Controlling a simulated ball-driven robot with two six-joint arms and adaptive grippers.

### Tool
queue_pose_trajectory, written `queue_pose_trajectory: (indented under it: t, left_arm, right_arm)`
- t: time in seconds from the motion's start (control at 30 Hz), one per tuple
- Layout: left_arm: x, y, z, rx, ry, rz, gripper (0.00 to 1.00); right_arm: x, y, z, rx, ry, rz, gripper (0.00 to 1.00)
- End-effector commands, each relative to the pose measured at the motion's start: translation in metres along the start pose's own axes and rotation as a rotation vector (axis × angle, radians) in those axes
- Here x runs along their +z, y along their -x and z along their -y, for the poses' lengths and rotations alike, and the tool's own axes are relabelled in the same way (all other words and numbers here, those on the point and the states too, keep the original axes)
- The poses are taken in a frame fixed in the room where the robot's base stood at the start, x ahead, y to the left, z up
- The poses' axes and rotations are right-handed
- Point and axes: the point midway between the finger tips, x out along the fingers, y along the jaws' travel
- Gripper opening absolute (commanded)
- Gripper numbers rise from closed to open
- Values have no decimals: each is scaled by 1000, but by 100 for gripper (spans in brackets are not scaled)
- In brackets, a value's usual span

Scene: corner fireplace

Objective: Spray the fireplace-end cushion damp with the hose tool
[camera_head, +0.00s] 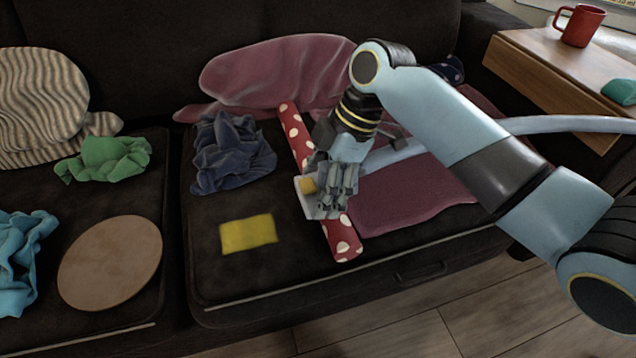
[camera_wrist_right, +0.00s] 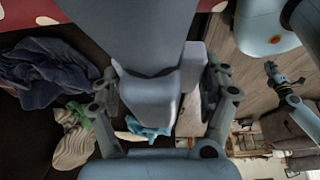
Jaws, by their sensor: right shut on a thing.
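My right gripper (camera_head: 340,186) is shut on the pale hose tool (camera_head: 311,207), above the right seat cushion (camera_head: 290,277). In the right wrist view the tool (camera_wrist_right: 150,92) sits between the fingers. Its hose (camera_head: 560,124) runs off to the right. The tool's head is over the red polka-dot roll, and the fingers partly hide it. The left seat cushion (camera_head: 152,187) lies across a gap. The fireplace is out of view, so I cannot tell which cushion is at its end. My left gripper (camera_wrist_right: 275,75) appears small in the right wrist view; its jaw state is unclear.
The right cushion bears a navy cloth (camera_head: 231,155), a yellow cloth (camera_head: 248,233), the polka-dot roll (camera_head: 343,238) and maroon fabric (camera_head: 410,195). The left bears a round tan disc (camera_head: 110,262) and a green cloth (camera_head: 108,158). A red mug (camera_head: 580,25) stands on the wooden side table (camera_head: 535,65).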

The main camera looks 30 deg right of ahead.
Motion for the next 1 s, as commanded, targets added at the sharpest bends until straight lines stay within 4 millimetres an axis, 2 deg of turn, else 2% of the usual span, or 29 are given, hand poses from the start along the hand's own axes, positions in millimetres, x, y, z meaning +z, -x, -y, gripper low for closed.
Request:
queue_pose_trajectory:
  t: [0.03,0.13,0.17,0.27,0.37,0.73,1.0]
  left_arm:
    - [0,0,0,0,0,0,0]
    - [-1,1,0,0,0,-1,0]
    - [-1,2,0,0,0,-2,0]
    - [-5,11,1,0,1,-14,0]
    - [8,18,-6,10,6,-6,0]
    - [25,49,-19,27,15,-16,0]
    - [20,72,-18,28,16,-29,0]
  right_arm:
    - [0,0,0,1,0,-1,58]
    - [-1,1,0,1,1,-1,45]
    - [-1,2,0,2,1,-1,44]
    - [-6,12,-1,3,1,-1,44]
    - [-11,24,-1,4,2,-1,44]
    - [-26,62,-1,3,2,-1,44]
    - [-35,84,-1,3,2,-1,44]
